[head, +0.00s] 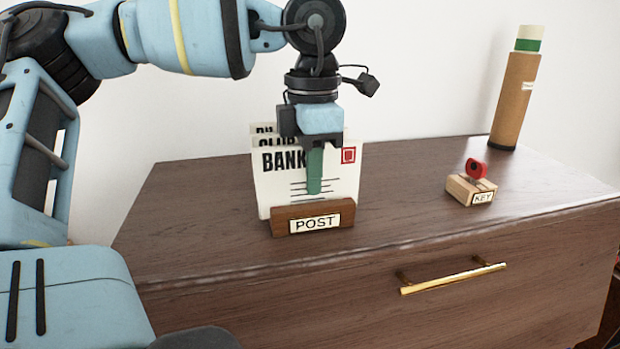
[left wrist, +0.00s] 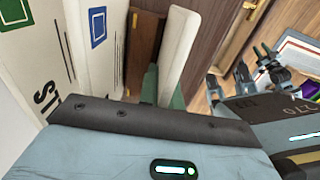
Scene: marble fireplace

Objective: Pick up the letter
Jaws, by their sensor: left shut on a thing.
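Several white letters stand upright in a wooden holder marked POST (head: 285,222) on top of the cabinet. The front one, the letter marked BANK (head: 280,186), has a red square stamp and black lines. My left gripper (head: 315,172) comes down from above, shut on this letter's top edge, with one green finger across its front. In the left wrist view the held letter (left wrist: 179,55) shows edge-on between green finger parts (left wrist: 149,85). The other letters (left wrist: 95,50) stand to its left, apart from it.
A red-handled key on a wooden block marked KEY (head: 472,188) stands to the right. A brown tube with a green band (head: 513,100) stands at the back right. The cabinet top between holder and key block (head: 405,195) is clear. A brass handle (head: 455,278) is on the front.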

